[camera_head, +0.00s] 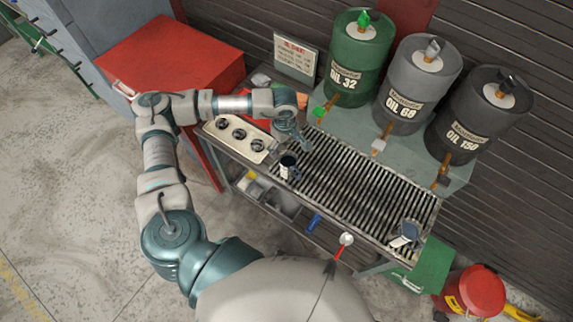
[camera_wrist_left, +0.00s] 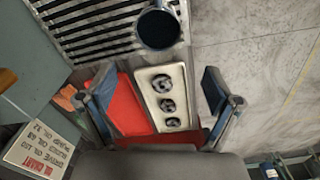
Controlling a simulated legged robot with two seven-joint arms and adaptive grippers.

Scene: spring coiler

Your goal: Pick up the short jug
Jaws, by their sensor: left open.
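A dark jug (camera_head: 288,167) stands on the left front part of the slatted rack, and its round dark opening (camera_wrist_left: 158,28) shows at the top of the left wrist view. A second jug (camera_head: 405,234) with a pale side is at the right end of the rack. I cannot tell for sure which is the short one. My left gripper (camera_head: 293,138) is just behind the dark jug, pointing down. In the left wrist view its fingers (camera_wrist_left: 156,88) are wide apart with nothing between them, and the jug lies beyond the fingertips. My right gripper is not in view.
The slatted rack (camera_head: 375,190) spans the bench. Green, grey and black oil drums (camera_head: 358,62) with taps stand behind it. A pale panel with three round dials (camera_head: 240,136) lies left of the jug. An oil chart sign (camera_head: 295,57) and red cabinet (camera_head: 170,65) are nearby.

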